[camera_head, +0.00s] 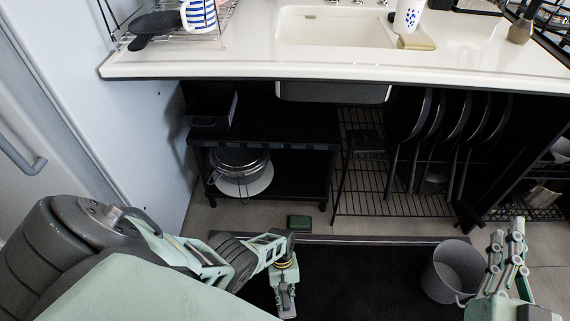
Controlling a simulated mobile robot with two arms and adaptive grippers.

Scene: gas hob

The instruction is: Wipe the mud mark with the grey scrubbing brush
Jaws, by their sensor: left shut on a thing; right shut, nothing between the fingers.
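My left gripper (286,299) points down over the black floor mat near the bottom middle. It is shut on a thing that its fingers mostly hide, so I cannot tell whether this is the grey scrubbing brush. My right gripper (507,243) is at the lower right, fingers up, shut and empty, just right of a grey bin. I cannot make out a mud mark.
The white counter (300,66) with its sink (335,27) spans the top. Below are a black shelf with pots (240,165) and a rack of pans (440,125). A green block (298,222) lies on the floor. The grey bin (452,269) stands on the mat (365,275).

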